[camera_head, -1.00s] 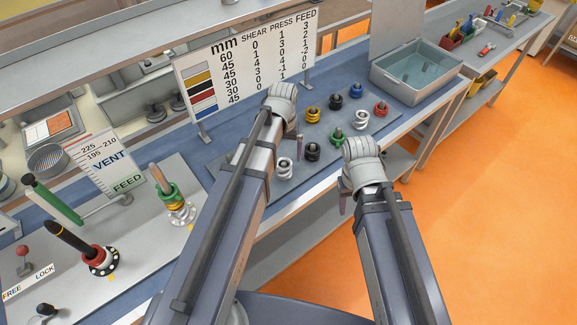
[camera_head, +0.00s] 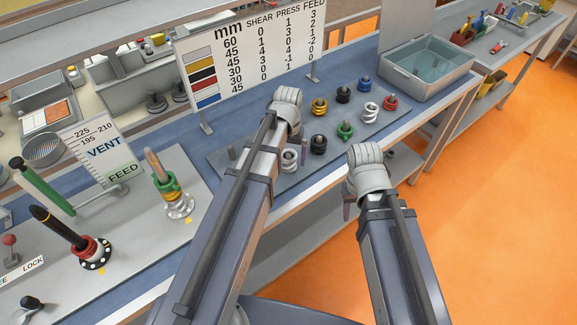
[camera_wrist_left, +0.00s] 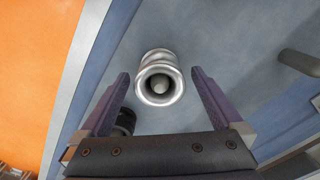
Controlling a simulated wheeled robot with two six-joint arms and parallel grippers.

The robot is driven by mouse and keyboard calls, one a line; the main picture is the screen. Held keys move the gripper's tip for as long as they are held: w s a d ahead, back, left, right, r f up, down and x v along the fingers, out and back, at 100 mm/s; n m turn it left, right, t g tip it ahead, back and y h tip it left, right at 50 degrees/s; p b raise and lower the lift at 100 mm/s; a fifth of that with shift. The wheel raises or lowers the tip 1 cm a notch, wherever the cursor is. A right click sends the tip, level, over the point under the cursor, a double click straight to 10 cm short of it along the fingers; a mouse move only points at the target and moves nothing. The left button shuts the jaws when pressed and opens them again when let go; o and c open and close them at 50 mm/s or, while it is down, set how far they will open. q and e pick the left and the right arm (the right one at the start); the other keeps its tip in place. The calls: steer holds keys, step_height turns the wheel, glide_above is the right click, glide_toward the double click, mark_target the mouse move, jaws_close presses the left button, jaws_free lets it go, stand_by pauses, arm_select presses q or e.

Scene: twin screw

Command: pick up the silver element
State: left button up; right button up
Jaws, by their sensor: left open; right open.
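A silver ring-shaped element (camera_head: 289,160) stands on a peg on the grey plate, partly hidden by my left arm in the head view. In the left wrist view the silver element (camera_wrist_left: 160,77) is seen nearly end-on, beyond and between the two open purple fingers, with the peg tip in its hole. My left gripper (camera_head: 296,130) is open; its fingers are mostly hidden in the head view. A second pale silver element (camera_head: 370,112) stands further right on the plate. My right gripper (camera_head: 347,208) hangs empty off the bench's front edge.
Gold (camera_head: 319,107), black (camera_head: 343,95), blue (camera_head: 365,84), red (camera_head: 390,103) and green (camera_head: 345,131) elements share the plate. A bare peg (camera_head: 231,153) stands at its left. A sign board (camera_head: 250,62) rises behind; a grey bin (camera_head: 428,68) is at right.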

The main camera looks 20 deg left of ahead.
arm_select(q)
steer(key=shift+f, duration=0.65)
steer(key=shift+r, duration=0.1)
jaws_close()
